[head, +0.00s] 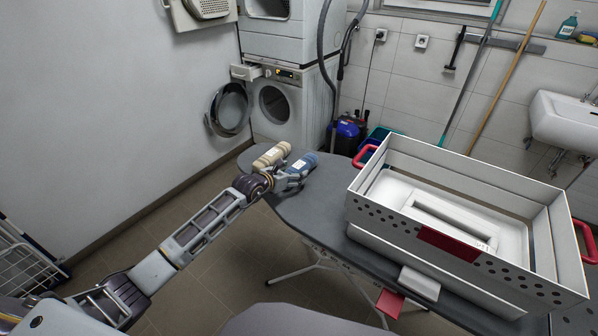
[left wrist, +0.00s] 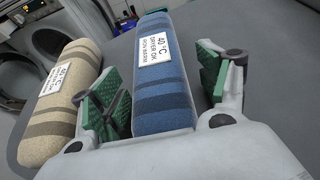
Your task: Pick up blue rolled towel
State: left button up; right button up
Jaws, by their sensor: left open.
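The blue rolled towel (head: 303,162) lies on the grey ironing board (head: 310,205), near its far left end. In the left wrist view the towel (left wrist: 162,85) is striped, carries a white label, and sits between the open fingers of my left gripper (left wrist: 160,92). Green pads show on both fingers; a gap is visible on the right side, and the left finger is close to the towel. In the head view my left gripper (head: 290,177) is at the near end of the towel. My right gripper is not in view.
A beige rolled towel (head: 272,155) lies just left of the blue one, close to the left finger. A large white crate (head: 465,250) with red handles stands on the right of the board. Washing machines (head: 283,105) stand behind. The board's middle is bare.

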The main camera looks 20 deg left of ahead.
aim_at(295, 168)
pick_arm(q)
jog(key=shift+x, duration=0.85)
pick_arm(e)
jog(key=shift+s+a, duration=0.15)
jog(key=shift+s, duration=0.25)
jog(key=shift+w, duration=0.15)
pick_arm(q)
jog(key=shift+c, duration=0.6)
jog(key=c, duration=1.2)
jog(key=shift+o, duration=0.2)
jog(key=shift+r, duration=0.15)
